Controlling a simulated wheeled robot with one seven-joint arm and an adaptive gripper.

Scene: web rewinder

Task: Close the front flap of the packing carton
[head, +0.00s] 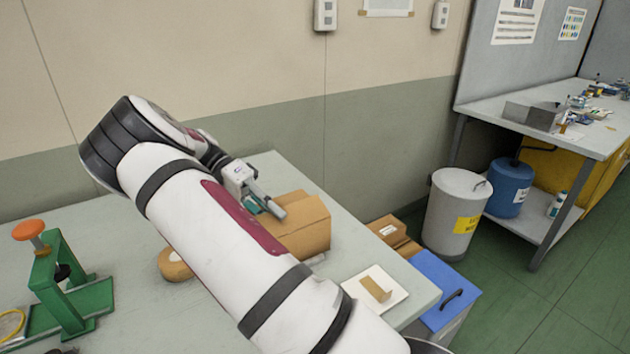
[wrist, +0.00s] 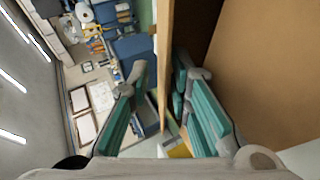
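The brown packing carton (head: 308,226) stands on the grey table, partly hidden behind my arm and gripper in the head view. My gripper (head: 268,206) is at the carton's near left upper part. In the wrist view, my gripper (wrist: 165,70) is open, with its teal-padded fingers apart. A narrow cardboard panel seen nearly edge-on, likely a flap (wrist: 167,50), runs between the fingers. The right finger is in the dark gap between this panel and a large carton panel (wrist: 265,70). The left finger is clear of the narrow panel. Contact on the right finger cannot be told.
A tape roll (head: 174,265) lies left of the carton, partly behind my arm. A green fixture with an orange knob (head: 30,229) stands farther left. A white tray (head: 358,284) with a cardboard piece lies at the right table edge. A blue-lidded bin (head: 440,275) stands beyond that edge.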

